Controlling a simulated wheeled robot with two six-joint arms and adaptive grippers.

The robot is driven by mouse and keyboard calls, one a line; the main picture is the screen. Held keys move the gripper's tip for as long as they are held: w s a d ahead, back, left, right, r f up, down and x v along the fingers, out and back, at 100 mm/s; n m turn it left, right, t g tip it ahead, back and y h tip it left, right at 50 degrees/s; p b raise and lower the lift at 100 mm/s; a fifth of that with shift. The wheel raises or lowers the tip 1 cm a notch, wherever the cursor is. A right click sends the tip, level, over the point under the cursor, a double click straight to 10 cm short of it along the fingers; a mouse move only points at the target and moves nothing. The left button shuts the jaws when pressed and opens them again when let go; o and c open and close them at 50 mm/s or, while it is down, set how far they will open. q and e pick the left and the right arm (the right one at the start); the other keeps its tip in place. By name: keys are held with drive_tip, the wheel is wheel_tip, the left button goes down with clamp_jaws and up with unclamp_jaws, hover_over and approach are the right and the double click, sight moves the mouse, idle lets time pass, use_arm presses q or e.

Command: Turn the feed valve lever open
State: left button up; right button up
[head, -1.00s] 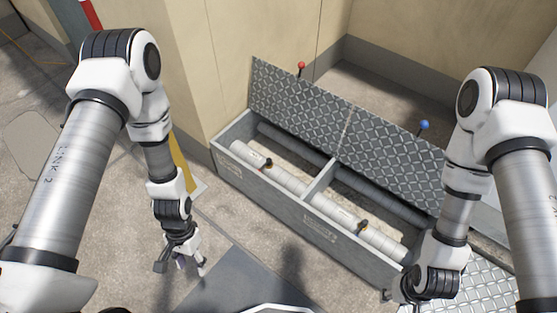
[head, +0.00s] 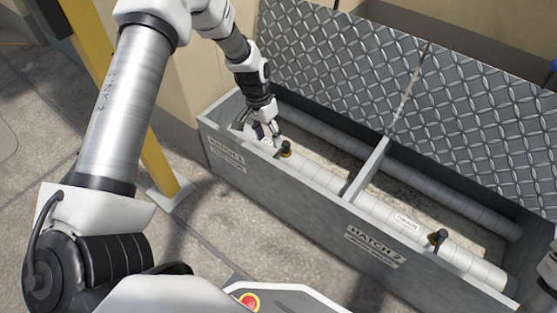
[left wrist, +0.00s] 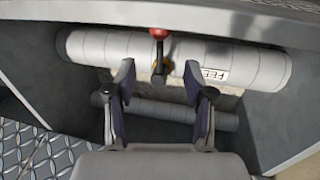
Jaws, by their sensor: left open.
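The feed valve lever has a red knob (left wrist: 159,33) and a dark stem on a brass-coloured base. It sits on a pale pipe (left wrist: 110,48) with a label reading "FEE", partly cut off. In the left wrist view the lever appears across the pipe, knob toward the trough wall. In the head view the valve (head: 286,150) is in the left compartment. My left gripper (head: 266,132) is just left of it, over the pipe. In the left wrist view my left gripper (left wrist: 158,70) is open, its fingers on either side of the valve, apparently not touching it.
A grey trough (head: 300,190) has a divider (head: 368,170) and raised tread-plate lids (head: 335,65) behind. A second valve (head: 438,240) stands on the pipe in the Hatch 2 compartment. A yellow post (head: 150,165) stands left of the trough. The floor in front is clear.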

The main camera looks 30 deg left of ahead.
use_arm(q)
drive_tip(key=f+b, duration=0.1)
drive_tip(key=f, duration=0.1)
drive_tip(key=d+f+b, duration=0.1)
drive_tip(key=f+b, duration=0.1)
drive_tip(key=f, duration=0.1)
drive_tip(key=f+b, duration=0.1)
drive_tip(key=f, duration=0.1)
drive_tip(key=shift+d+f+b, duration=0.25)
drive_tip(key=shift+f+b, duration=0.1)
drive_tip(key=shift+f, duration=0.05)
drive_tip(key=shift+r, duration=0.1)
drive_tip(key=shift+s, duration=0.1)
clamp_jaws()
